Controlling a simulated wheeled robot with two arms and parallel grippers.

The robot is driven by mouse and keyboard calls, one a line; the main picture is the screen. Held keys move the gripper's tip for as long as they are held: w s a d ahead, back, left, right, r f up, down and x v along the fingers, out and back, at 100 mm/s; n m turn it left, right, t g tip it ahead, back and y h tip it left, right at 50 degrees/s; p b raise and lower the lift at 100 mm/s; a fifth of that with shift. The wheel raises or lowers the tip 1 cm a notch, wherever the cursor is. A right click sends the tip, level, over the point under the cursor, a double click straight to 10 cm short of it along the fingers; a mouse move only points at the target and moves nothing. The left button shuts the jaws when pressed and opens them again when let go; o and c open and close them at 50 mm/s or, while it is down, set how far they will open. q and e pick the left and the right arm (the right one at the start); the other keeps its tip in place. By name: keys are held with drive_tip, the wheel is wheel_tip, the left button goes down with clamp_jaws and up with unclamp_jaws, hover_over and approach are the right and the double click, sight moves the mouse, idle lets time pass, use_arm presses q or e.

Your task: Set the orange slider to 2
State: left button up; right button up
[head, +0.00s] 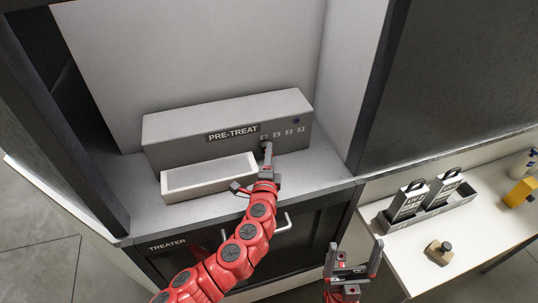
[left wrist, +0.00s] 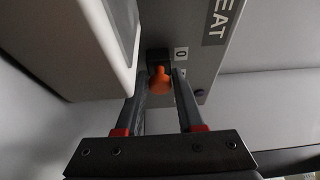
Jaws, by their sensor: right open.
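The orange slider (left wrist: 160,80) shows in the left wrist view, between the fingertips of my left gripper (left wrist: 161,82). The "0" label (left wrist: 181,53) is beside the slider's dark base, and a further mark is partly hidden by a finger. The fingers are apart, one on each side of the knob, with no clear grip on it. In the head view my left gripper (head: 267,152) is at the front of the PRE-TREAT box (head: 195,122), just below its row of labels, and hides the slider. My right gripper (head: 355,252) is open and empty at the lower right.
A white open tray (head: 165,182) stands before the box, close to my left gripper. The treater's handle (head: 284,224) is below the shelf edge.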

use_arm(q)
clamp_jaws()
drive_tip(key=shift+d, duration=0.1)
idle(1.0)
